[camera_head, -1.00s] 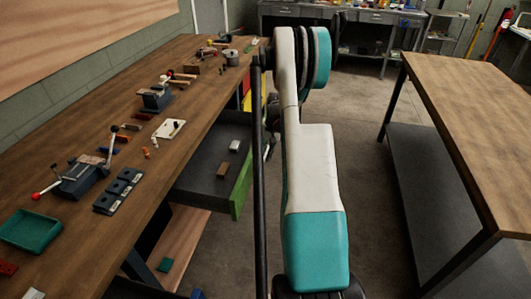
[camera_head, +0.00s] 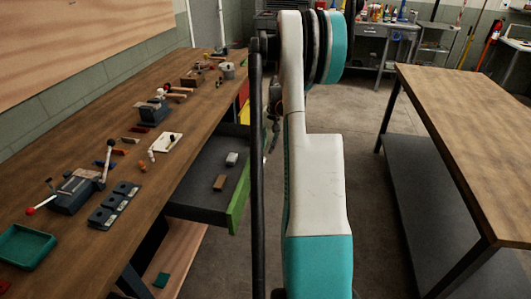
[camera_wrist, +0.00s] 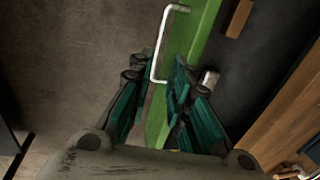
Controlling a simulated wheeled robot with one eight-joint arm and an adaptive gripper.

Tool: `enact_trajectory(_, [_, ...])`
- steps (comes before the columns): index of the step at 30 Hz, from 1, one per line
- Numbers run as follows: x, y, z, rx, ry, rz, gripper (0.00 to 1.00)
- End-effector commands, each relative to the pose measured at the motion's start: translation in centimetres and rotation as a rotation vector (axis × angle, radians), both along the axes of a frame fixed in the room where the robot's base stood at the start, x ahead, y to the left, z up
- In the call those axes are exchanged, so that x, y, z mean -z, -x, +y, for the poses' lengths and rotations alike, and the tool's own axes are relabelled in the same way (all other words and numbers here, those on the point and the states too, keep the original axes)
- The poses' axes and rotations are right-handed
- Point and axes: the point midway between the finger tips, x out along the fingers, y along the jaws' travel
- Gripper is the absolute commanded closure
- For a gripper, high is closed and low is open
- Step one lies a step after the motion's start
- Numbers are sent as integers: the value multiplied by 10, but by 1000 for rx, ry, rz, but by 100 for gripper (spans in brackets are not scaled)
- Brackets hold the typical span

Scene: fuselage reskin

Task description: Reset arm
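My arm (camera_head: 318,180) stands upright in the middle of the head view, white and teal. My gripper (camera_wrist: 158,85) shows in the wrist view, with its teal and dark fingers apart. Between the fingers I see the green drawer front (camera_wrist: 200,25) and its pale bar handle (camera_wrist: 160,45), with nothing visibly held. The handle looks beyond the fingertips; I cannot tell the exact distance. In the head view my gripper is mostly hidden behind the arm.
The open drawer (camera_head: 190,207) juts from the wooden workbench (camera_head: 150,190), holding a grey block (camera_head: 231,158) and a brown block (camera_head: 219,183). Vises, small parts and a green tray (camera_head: 27,247) lie on the bench. Another table (camera_head: 465,115) stands right, with floor between.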

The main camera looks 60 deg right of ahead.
Motion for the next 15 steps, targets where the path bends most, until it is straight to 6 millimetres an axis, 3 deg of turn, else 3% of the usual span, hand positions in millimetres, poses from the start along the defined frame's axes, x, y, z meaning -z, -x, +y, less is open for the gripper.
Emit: enact_trajectory(15, [-7, 1, -1, 0, 0, 0, 82])
